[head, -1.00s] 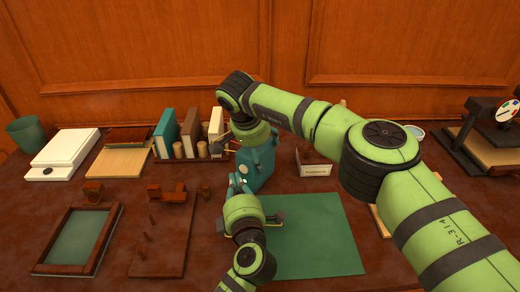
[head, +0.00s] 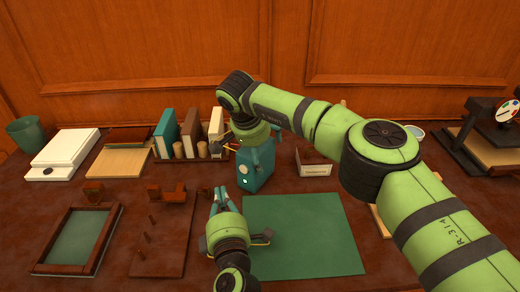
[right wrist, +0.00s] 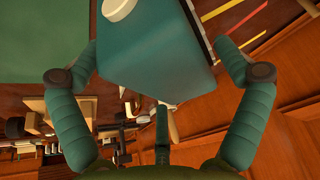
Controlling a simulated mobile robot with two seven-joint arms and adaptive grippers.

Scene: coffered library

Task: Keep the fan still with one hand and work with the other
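The fan looks like a teal box (head: 262,172) with a pale round knob and a small light spot on its near face. It stands behind the green mat. My right gripper (head: 257,143) comes down on it from above.
The green mat (head: 300,240) is bare. A wooden peg board (head: 160,245) and a framed green tray (head: 75,240) lie left. Books (head: 190,130) stand behind, with a small labelled box (head: 313,163) right of the fan. My right arm crosses the right side.

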